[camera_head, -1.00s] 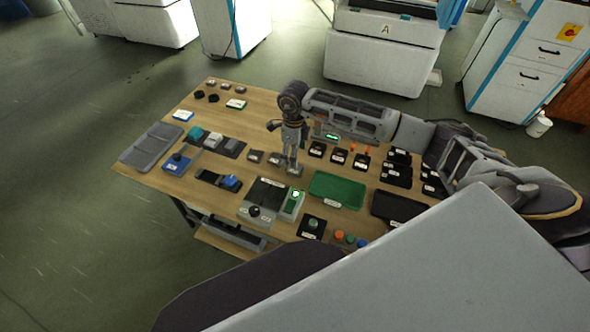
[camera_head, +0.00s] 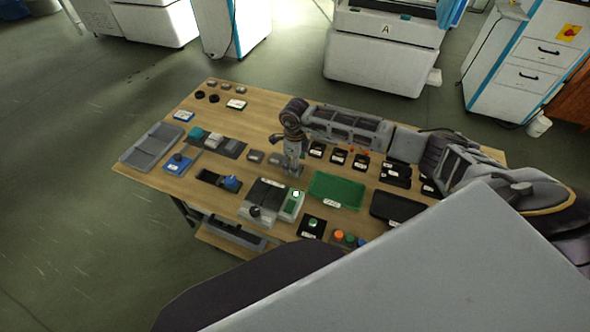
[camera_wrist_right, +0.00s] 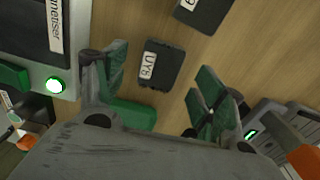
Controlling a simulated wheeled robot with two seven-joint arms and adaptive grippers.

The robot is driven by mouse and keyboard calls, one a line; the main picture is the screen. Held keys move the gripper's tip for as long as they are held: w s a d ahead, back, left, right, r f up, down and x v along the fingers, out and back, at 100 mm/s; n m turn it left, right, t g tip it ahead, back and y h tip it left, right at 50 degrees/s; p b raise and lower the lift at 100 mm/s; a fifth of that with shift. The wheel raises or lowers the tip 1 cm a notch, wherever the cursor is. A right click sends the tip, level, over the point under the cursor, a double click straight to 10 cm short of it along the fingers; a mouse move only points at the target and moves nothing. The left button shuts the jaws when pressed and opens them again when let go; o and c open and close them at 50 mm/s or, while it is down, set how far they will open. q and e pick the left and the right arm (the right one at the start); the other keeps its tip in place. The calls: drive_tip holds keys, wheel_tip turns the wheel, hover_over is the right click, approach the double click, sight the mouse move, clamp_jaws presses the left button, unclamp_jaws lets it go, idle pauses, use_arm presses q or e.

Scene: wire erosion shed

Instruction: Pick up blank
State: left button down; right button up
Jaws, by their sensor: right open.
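A small dark grey blank (camera_wrist_right: 162,64) with a white label, which seems to read "UY5", lies on the wooden table in the right wrist view. It sits between and beyond the spread green-padded fingers of my right gripper (camera_wrist_right: 165,80), and no finger visibly touches it. A second dark labelled block (camera_wrist_right: 204,10) lies at the top edge. In the head view my right gripper (camera_head: 291,170) is low over the table's middle, and it hides what is directly behind it. Two small grey blocks (camera_head: 254,156) (camera_head: 274,158) lie just left of it. My left gripper is not in view.
A grey device (camera_head: 266,198) with a lit green button (camera_wrist_right: 55,86) stands close to the gripper. A green tray (camera_head: 337,189) lies to its right, with black holders (camera_head: 338,156) behind. A grey tray (camera_head: 152,147) is at the table's left edge.

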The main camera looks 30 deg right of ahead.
drive_tip(key=shift+f, duration=1.3)
drive_tip(key=shift+r, duration=0.1)
drive_tip(key=c, duration=1.5)
